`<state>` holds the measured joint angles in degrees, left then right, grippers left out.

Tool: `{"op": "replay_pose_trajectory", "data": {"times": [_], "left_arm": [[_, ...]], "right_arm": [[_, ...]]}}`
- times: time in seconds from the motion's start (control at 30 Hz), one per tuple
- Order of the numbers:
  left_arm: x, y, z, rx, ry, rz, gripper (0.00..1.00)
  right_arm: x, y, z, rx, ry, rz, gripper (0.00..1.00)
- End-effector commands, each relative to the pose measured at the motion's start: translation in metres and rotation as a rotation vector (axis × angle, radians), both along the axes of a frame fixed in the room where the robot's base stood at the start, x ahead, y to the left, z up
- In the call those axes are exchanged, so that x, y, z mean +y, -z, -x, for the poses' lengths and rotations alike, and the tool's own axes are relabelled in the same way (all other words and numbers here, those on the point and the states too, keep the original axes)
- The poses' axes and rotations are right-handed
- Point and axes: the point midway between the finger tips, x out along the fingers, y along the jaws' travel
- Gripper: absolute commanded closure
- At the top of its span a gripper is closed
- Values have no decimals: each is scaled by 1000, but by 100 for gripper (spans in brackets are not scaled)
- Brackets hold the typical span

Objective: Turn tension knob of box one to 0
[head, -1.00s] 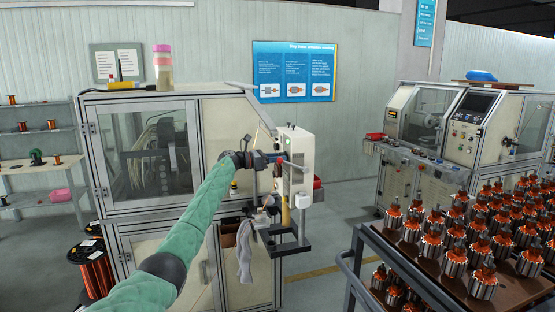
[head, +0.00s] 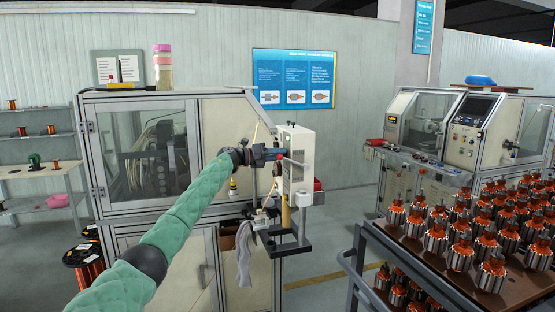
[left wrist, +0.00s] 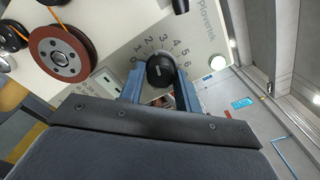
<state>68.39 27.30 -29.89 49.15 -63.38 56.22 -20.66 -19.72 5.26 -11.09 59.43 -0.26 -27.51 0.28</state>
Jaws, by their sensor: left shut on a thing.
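The white tension box (head: 301,150) stands at the right front corner of the left machine in the head view. The left wrist view shows its face (left wrist: 112,25) with a printed dial numbered from 0 up to about 6. The black tension knob (left wrist: 159,70) sits in the middle of this dial, with a pale mark on it; I cannot tell which number it points to. My left gripper (head: 278,155) is at the box's front side. Its blue fingers (left wrist: 160,88) are shut on the knob, one on each side. My right gripper is not in view.
A reddish-brown disc (left wrist: 62,53) sits beside the dial on the box face. A cabinet machine (head: 145,150) stands behind my left arm. A cart with several armatures (head: 437,235) is at the lower right. Open floor (head: 335,240) lies between.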

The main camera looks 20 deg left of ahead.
Motion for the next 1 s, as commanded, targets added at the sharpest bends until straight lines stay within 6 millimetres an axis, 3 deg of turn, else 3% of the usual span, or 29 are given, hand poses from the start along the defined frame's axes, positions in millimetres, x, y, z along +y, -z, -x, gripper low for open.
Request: {"op": "replay_pose_trajectory", "data": {"times": [0.57,1.0], "left_arm": [[1,-5,0,451,-4,307,90],[2,-6,0,756,-4,516,90]], "right_arm": [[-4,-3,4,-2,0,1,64],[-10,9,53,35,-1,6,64]]}}
